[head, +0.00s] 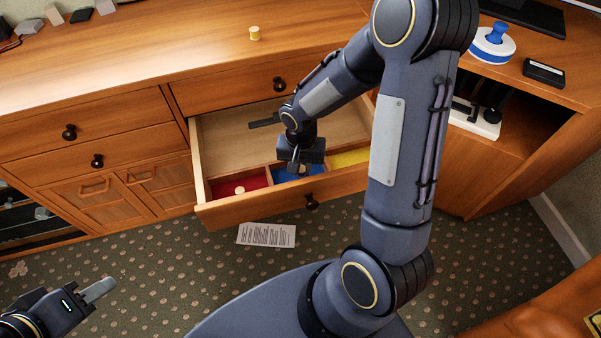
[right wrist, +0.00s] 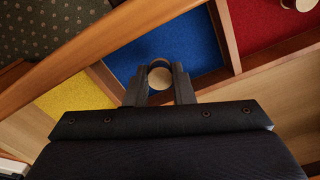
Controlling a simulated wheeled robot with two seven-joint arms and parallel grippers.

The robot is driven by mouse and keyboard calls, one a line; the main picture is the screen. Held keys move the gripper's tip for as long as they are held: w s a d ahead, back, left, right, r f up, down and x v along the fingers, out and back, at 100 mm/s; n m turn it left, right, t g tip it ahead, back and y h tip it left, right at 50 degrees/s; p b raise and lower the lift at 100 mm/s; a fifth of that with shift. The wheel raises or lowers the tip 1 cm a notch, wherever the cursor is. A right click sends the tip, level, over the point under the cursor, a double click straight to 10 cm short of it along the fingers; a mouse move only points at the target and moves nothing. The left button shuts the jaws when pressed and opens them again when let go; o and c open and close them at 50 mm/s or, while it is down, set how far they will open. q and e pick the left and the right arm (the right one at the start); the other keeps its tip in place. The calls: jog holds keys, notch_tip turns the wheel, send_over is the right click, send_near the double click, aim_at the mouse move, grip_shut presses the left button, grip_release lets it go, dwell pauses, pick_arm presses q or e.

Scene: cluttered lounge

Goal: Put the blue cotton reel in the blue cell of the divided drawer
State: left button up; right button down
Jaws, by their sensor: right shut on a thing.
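My right gripper (head: 293,169) reaches down into the open divided drawer (head: 255,210), over the blue cell (head: 284,176). In the right wrist view its fingers (right wrist: 160,88) are shut on a reel (right wrist: 160,76) with a round pale wooden end, the blue cotton reel. The blue cell floor (right wrist: 165,50) surrounds it in that view. The reel's thread is mostly hidden, and I cannot tell whether it touches the floor. In the head view the gripper hides the reel. My left gripper (head: 100,289) is low at the left, away from the drawer; its jaw opening is unclear.
A reel (head: 239,190) stands in the red cell (head: 257,181); the yellow cell (head: 348,157) shows no reel. A yellow reel (head: 254,33) stands on the cabinet top. Wooden dividers border the cells. A paper sheet (head: 266,235) lies on the carpet below the drawer.

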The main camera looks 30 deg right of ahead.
aim_at(301, 169)
notch_tip(301, 169, down, 3)
jog(key=shift+r+b, duration=0.1)
jog(key=shift+b, duration=0.2)
jog(key=shift+f, duration=0.2)
jog(key=c, duration=1.3)
grip_release()
jog(key=shift+o, duration=0.2)
jog(key=shift+r, duration=0.1)
